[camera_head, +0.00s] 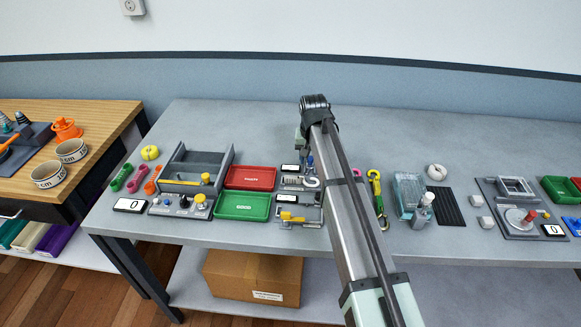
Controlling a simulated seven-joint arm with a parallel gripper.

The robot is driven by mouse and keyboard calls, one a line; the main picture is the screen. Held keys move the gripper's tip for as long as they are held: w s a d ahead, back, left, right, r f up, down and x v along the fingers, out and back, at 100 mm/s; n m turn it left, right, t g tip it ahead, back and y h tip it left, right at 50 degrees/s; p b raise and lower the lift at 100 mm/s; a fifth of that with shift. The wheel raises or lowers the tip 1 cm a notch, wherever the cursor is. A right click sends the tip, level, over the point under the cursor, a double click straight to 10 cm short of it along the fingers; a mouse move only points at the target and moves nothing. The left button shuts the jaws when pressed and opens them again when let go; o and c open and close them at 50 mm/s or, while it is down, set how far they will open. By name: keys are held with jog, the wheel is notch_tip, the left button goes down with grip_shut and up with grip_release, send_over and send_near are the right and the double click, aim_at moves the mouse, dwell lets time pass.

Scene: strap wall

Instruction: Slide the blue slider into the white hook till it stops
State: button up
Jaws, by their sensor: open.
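The white hook (312,183) lies at the right end of a small grey fixture on the table, beside a coil-like part. A small blue piece (310,162), which looks like the blue slider, shows just above the hook, close to my arm. My gripper (302,148) hangs at the far end of my arm, over the back of this fixture. It is open, but its fingers are tiny and partly hidden by my own arm. Whether it touches the blue piece cannot be told.
A fixture with a yellow handle (290,217) stands in front. Red (251,178) and green (243,206) trays lie to the left. A yellow-green hook strap (375,190) and a clear box (409,194) stand right of my arm. The table's back is clear.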

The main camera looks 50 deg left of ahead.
aim_at(310, 158)
jog(key=shift+r, duration=2.65)
jog(key=shift+r, duration=0.2)
jog(key=c, duration=0.3)
jog(key=shift+r, duration=0.35)
jog(key=shift+c, duration=0.9)
notch_tip(310, 158, up, 5)
jog(key=shift+f, duration=0.1)
jog(key=shift+c, duration=0.8)
